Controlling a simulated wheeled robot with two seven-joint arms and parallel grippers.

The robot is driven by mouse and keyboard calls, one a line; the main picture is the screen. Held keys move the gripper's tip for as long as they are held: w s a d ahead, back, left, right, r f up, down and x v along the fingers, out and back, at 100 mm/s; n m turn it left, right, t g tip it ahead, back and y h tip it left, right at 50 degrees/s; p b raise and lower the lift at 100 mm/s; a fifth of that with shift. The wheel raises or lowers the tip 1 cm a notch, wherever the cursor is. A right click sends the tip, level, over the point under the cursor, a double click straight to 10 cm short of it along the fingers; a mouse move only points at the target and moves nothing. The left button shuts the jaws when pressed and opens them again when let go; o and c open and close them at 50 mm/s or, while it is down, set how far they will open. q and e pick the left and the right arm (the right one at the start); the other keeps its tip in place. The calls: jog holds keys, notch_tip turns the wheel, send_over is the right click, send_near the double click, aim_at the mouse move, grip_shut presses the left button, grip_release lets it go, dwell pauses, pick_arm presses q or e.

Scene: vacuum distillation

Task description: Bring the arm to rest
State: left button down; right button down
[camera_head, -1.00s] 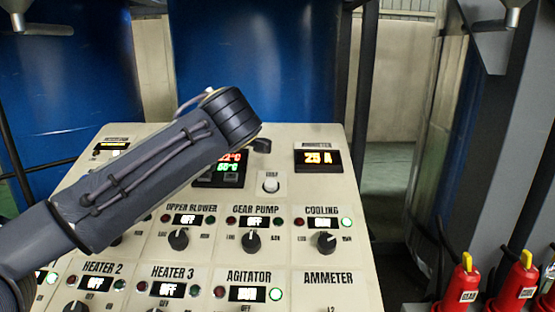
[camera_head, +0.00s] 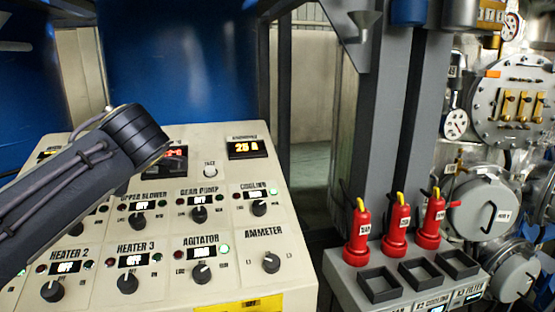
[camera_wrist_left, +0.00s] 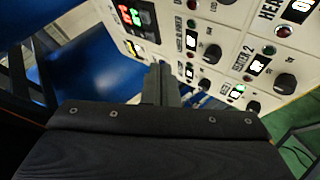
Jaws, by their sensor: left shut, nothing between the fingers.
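My left arm (camera_head: 75,180) comes in from the left in the head view and lies across the left part of the control panel (camera_head: 215,240). Its dark rounded joint (camera_head: 135,135) covers part of the panel's upper displays. The left gripper's fingers cannot be made out in the head view. In the left wrist view my left gripper (camera_wrist_left: 160,85) is shut and empty, with its fingers in front of the panel's edge. Panel knobs and displays (camera_wrist_left: 285,82) show to its right. I cannot tell how close the fingers are to the panel. My right gripper is not in view.
Three red handles with yellow tops (camera_head: 397,222) stand behind empty square trays (camera_head: 418,272) on a grey stand. Gauges and a round flanged hatch (camera_head: 515,100) are at the right. Blue tanks (camera_head: 180,70) stand behind the panel. A gap opens between panel and grey column (camera_head: 385,130).

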pick_arm(q)
jog(key=s+d+f+m+g+h, duration=0.1)
jog(key=s+d+f+m+h, duration=0.2)
jog(key=s+f+m, duration=0.3)
jog(key=s+d+f+m+g+h, duration=0.1)
jog(key=s+d+f+m+h, duration=0.3)
jog(key=s+f+m, duration=0.3)
jog(key=s+d+f+m+g+h, duration=0.1)
jog(key=s+d+f+m+h, duration=0.2)
jog(key=s+f, duration=1)
notch_tip(320, 180, down, 5)
jog(key=m+h, duration=0.2)
jog(key=m, duration=0.1)
jog(key=shift+s+d+h, duration=0.15)
jog(key=shift+s+h, duration=0.15)
jog(key=shift+h, duration=0.1)
